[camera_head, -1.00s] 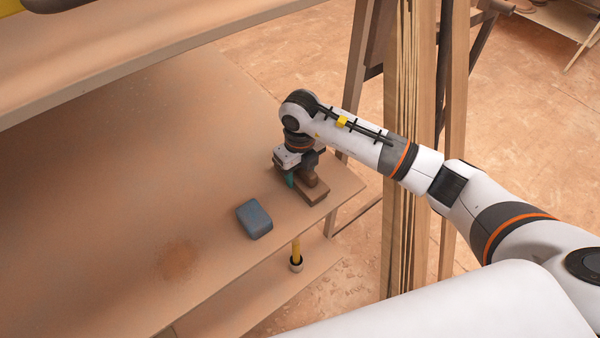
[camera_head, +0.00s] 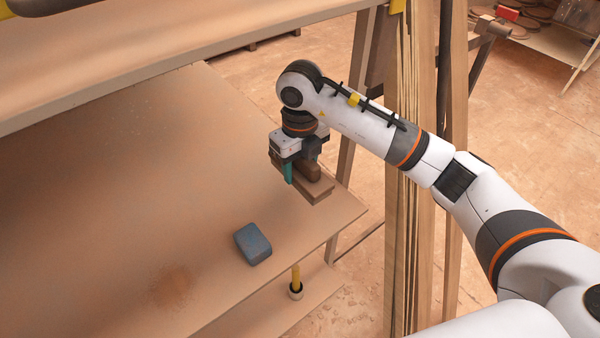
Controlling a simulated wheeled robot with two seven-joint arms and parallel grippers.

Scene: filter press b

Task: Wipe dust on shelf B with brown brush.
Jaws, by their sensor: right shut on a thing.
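The brown brush (camera_head: 318,190) is in my right gripper (camera_head: 298,172), near the right corner of the wooden shelf (camera_head: 120,180). The gripper points down and is shut on the brush's upper part. The brush appears slightly above the shelf surface, though I cannot tell the gap exactly. A patch of brown dust (camera_head: 172,286) lies on the shelf at the lower left, apart from the brush. No label shows which shelf is B. My left gripper is not in view.
An upper board (camera_head: 180,45) overhangs the back. Wooden posts (camera_head: 405,200) stand right of the shelf. A yellow-handled thing (camera_head: 296,283) stands on a lower board. The shelf's left side is clear.

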